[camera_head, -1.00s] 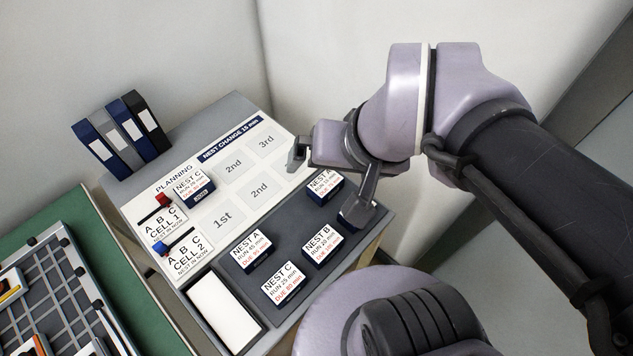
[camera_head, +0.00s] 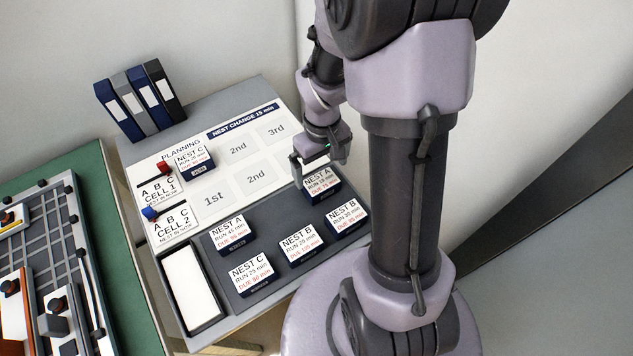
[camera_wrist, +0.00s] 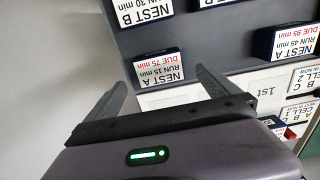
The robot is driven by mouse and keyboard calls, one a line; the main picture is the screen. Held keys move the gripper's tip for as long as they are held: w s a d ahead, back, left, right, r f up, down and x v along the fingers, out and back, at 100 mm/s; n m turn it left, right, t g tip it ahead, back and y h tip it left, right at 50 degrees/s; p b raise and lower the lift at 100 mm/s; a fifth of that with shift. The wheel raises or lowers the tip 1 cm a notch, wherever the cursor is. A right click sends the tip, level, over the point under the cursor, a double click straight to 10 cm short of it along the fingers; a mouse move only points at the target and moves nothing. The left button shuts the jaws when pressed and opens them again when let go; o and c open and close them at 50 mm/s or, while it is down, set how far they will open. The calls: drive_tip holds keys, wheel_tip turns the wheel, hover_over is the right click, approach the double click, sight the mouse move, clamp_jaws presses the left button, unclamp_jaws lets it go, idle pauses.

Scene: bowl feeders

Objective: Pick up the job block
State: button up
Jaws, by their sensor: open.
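Several white-topped, dark blue job blocks lie on the planning desk. A NEST A block (camera_head: 321,186), RUN 15 min, DUE 75 min, is at the upper right of the dark tray (camera_head: 272,217). My gripper (camera_head: 318,166) is open and empty above it. In the wrist view the same NEST A block (camera_wrist: 160,69) shows in the gap between my two fingers (camera_wrist: 160,82); I cannot tell whether they touch it. Another NEST A block (camera_head: 230,234), a NEST C block (camera_head: 250,272) and two NEST B blocks (camera_head: 299,244) (camera_head: 347,217) share the tray.
The white planning board (camera_head: 213,200) has marked 1st, 2nd and 3rd spaces and one NEST C block (camera_head: 195,161). Red (camera_head: 163,168) and blue (camera_head: 149,212) sliders stand at its left. Binders (camera_head: 140,101) stand behind. A green bench (camera_head: 110,270) is at left.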

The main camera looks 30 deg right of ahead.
sight(321, 182)
wheel_tip(321, 182, down, 8)
drive_tip(key=b, duration=0.3)
drive_tip(key=shift+w+r+b, duration=0.1)
drive_tip(key=shift+r+b, duration=0.1)
drive_tip(key=shift+b, duration=0.15)
drive_tip(key=shift+r, duration=0.15)
drive_tip(key=c, duration=1.4)
